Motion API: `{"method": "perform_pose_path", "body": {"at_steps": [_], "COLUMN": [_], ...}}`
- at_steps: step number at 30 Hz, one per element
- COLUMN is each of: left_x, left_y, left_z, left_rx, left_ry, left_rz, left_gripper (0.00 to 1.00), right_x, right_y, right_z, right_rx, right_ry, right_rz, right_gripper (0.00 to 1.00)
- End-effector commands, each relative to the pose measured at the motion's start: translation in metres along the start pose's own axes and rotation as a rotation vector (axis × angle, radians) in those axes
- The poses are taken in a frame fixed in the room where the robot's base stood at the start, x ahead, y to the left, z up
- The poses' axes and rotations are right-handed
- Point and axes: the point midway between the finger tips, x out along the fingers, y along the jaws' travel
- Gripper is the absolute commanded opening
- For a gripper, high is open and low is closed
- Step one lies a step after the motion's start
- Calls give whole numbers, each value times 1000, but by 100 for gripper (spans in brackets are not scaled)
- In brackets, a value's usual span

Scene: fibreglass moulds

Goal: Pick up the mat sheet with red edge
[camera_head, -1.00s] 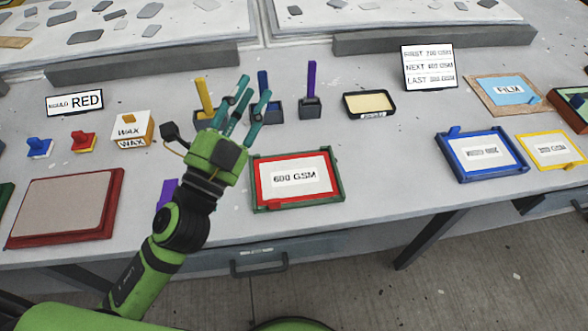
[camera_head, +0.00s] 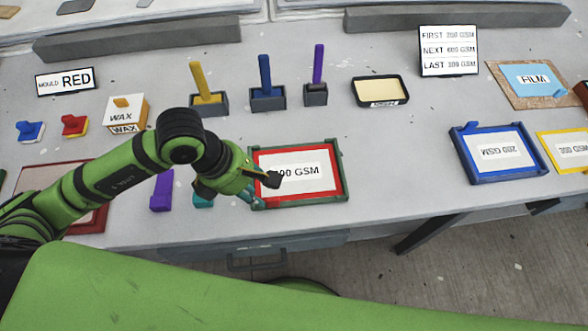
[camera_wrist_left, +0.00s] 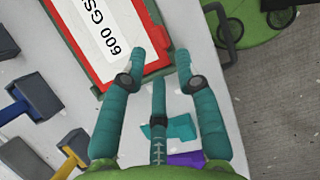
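The mat sheet with red edge (camera_head: 325,181) lies flat in a green-rimmed tray (camera_head: 342,158) on the table, labelled "600 GSM". It also shows at the top of the left wrist view (camera_wrist_left: 129,77), partly cut off. My left gripper (camera_head: 262,190) is over the tray's left edge, with its fingers hiding part of the label. In the left wrist view its teal fingers (camera_wrist_left: 160,62) are spread apart with nothing between them, close to the sheet's near edge. My right gripper is not in view.
A blue-edged sheet tray (camera_head: 458,165) and a yellow-edged one (camera_head: 550,148) lie to the right. Tools in holders (camera_head: 268,100) and a shallow black dish (camera_head: 380,80) stand behind. Purple (camera_head: 161,192) and teal pieces (camera_head: 203,201) lie left of the red-edged sheet. The table between the trays is clear.

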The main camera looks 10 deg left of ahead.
Motion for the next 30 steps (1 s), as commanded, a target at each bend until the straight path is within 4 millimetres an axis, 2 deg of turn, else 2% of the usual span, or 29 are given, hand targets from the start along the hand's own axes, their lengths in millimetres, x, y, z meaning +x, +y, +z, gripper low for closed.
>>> {"method": "perform_pose_path", "body": {"at_steps": [7,12,20,21,22,23,30], "left_x": [31,52,55,55,55,55,54], "left_y": [0,1,1,1,1,1,1], "left_z": [4,3,3,3,3,3,3], "left_rx": [-4,-2,-1,-1,-1,-1,-1], "left_ry": [-4,-5,-6,-6,-6,-6,-6], "left_rz": [-8,-5,-4,-4,-4,-4,-3], "left_gripper": [32,32,32,16,4,0,0], "right_x": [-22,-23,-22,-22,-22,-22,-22], "right_y": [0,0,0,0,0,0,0], "right_z": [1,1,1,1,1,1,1], "right_rx": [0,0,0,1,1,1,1], "right_ry": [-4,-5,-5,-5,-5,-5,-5], "right_rz": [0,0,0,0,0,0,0], "right_gripper": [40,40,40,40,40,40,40]}}
